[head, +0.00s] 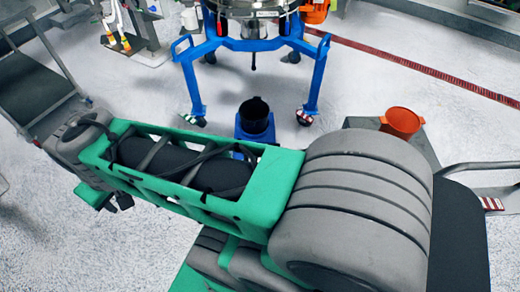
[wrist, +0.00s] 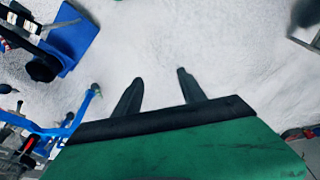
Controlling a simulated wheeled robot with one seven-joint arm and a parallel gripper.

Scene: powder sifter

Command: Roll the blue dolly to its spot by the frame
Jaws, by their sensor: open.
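The blue dolly (head: 244,128) stands on the floor just in front of the blue frame (head: 250,45), partly hidden behind my arm. A black bucket (head: 256,115) sits on it, between the frame's two near legs. In the wrist view a blue plate (wrist: 75,40) at the upper left looks like the dolly, with a dark round part beside it. The frame's blue legs (wrist: 60,128) show at the lower left there. My gripper (wrist: 159,76) is open and empty over bare floor, apart from the dolly. In the head view its dark fingers (head: 119,204) show at the left.
A grey cart (head: 35,90) stands at the far left. An orange bucket (head: 402,122) stands on a dark surface at the right, near a metal handle rail (head: 480,166). A red strip (head: 420,68) crosses the floor behind.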

